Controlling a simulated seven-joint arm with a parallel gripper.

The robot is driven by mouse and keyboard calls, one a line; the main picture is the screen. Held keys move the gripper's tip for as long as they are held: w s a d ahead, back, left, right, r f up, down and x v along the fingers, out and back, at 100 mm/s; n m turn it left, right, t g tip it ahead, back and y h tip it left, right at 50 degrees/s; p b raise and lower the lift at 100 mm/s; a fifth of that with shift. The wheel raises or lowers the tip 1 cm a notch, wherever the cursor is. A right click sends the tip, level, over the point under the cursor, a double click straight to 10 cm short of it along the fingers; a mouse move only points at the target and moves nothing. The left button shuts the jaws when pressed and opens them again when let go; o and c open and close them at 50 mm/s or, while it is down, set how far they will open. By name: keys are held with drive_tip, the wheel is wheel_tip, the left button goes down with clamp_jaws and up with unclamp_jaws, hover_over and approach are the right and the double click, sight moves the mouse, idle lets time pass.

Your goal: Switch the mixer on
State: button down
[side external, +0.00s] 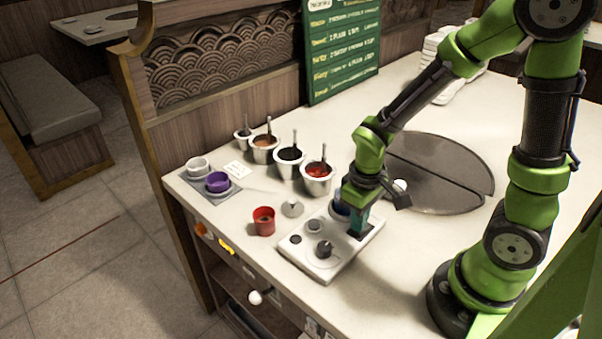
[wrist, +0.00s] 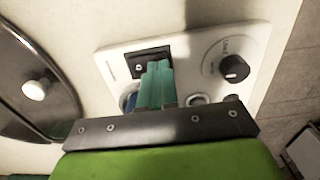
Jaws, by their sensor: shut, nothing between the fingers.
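The mixer is a flat white unit (side external: 300,258) on the counter; it also shows in the wrist view (wrist: 262,30). A black dial knob (side external: 324,250) sits near its front, and shows at right in the wrist view (wrist: 235,68). A black square switch (wrist: 150,54) is near the unit's other end. My gripper (side external: 356,232) is shut and empty, pointing down over that end. In the wrist view its teal fingertips (wrist: 157,66) overlap the switch's lower edge; I cannot tell whether they touch it. A blue item (side external: 341,208) is partly hidden behind my gripper.
A red cup (side external: 264,221) and a small grey lid (side external: 292,208) stand left of the mixer. Several sauce wells (side external: 317,180) with ladles line the back. A tray (side external: 207,196) holds a purple cup (side external: 217,182). A round dark hinged lid (side external: 440,170) lies behind my gripper.

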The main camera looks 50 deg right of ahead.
drive_tip(key=shift+f, duration=0.35)
drive_tip(key=shift+r, duration=3.55)
drive_tip(key=shift+a+f, duration=0.1)
wheel_tip(320, 180, up, 14)
drive_tip(key=s+a+m+t+y, duration=0.1)
drive_tip(key=s+m+t+y, duration=0.1)
drive_tip(key=m+t, duration=0.2)
drive_tip(key=shift+s+a+t, duration=0.25)
drive_tip(key=shift+a+t, duration=0.15)
drive_tip(key=shift+t, duration=1.2)
